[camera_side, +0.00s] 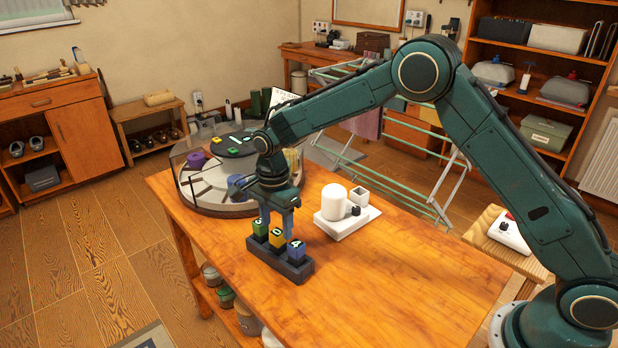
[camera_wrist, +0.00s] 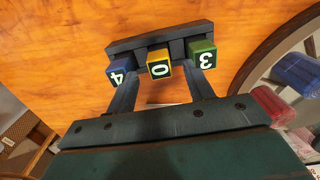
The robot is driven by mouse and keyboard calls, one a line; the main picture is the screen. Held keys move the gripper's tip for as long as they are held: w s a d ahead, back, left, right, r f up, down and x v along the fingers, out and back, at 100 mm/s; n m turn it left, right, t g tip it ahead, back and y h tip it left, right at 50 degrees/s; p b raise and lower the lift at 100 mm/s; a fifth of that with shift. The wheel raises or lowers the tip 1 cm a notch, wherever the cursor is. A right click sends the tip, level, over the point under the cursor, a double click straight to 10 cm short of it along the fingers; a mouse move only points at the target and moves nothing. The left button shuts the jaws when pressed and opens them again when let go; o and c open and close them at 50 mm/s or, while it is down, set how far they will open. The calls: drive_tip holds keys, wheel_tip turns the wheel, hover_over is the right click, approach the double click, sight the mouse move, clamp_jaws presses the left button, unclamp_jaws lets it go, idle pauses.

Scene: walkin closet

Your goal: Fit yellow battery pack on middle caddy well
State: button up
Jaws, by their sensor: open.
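The dark caddy (camera_side: 264,262) sits on the wooden table, and it also shows in the wrist view (camera_wrist: 122,46). The yellow battery pack (camera_side: 277,241), marked 0, stands upright at the middle well, between a green pack (camera_side: 260,228) marked 3 and a blue pack (camera_side: 296,251) marked 4. The yellow pack also shows in the wrist view (camera_wrist: 159,64). How deep it sits is hard to tell. My gripper (camera_side: 278,226) is open above the caddy. In the wrist view its two fingers (camera_wrist: 164,76) are spread on either side of the yellow pack, with gaps visible.
A round tray with a clear wall (camera_side: 215,210) stands behind the caddy at left, holding several coloured packs. A white device (camera_side: 345,217) with a cylinder and a dark knob stands to the caddy's right. The table's front right (camera_side: 400,290) is clear.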

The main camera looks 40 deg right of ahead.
wheel_tip(320, 180, up, 11)
drive_tip(key=shift+f, duration=0.2)
idle(0.3)
idle(0.5)
